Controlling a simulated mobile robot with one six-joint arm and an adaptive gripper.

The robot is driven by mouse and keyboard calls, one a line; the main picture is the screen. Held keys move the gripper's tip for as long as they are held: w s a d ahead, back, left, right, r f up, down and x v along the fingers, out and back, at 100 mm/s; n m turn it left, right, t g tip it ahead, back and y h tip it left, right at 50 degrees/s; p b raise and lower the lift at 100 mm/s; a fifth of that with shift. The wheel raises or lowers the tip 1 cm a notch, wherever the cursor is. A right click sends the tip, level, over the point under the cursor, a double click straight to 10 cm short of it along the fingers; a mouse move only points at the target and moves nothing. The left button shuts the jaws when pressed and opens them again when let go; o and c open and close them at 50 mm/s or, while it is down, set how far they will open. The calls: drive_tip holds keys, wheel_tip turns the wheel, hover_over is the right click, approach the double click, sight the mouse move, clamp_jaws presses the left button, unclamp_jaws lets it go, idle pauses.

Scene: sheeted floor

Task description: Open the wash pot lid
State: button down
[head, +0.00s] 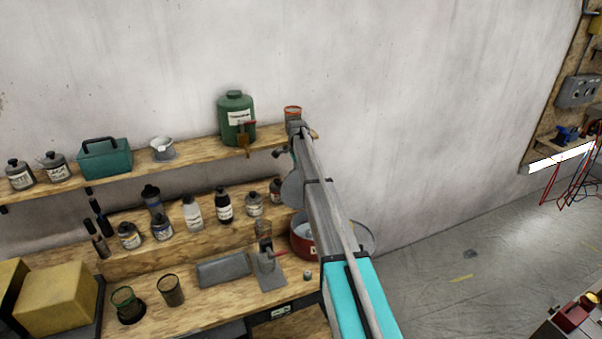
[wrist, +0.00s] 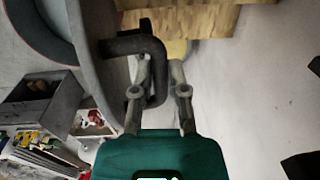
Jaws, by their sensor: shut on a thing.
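The wash pot (head: 301,247) is a red, round pot at the right end of the bench, partly hidden behind my arm. Its pale inside shows in the head view. A grey disc (head: 291,189), which looks like its lid, stands steeply tilted above it beside my arm. In the wrist view the lid (wrist: 92,60) shows nearly edge-on, with a dark bracket handle (wrist: 150,46). My gripper (wrist: 160,75) is shut on this handle, one finger on each side of it. A curved rim (wrist: 60,50) shows at upper left. My arm hides the grip in the head view.
A wooden shelf (head: 190,147) above holds a green canister (head: 236,118) and an orange-rimmed cup (head: 292,113). Several bottles stand on the lower step. Open floor (head: 470,265) lies right.

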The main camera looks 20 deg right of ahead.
drive_tip(key=shift+w+d+f, duration=0.1)
drive_tip(key=shift+w, duration=0.2)
drive_tip(key=c, duration=0.6)
unclamp_jaws()
drive_tip(key=shift+c, duration=0.2)
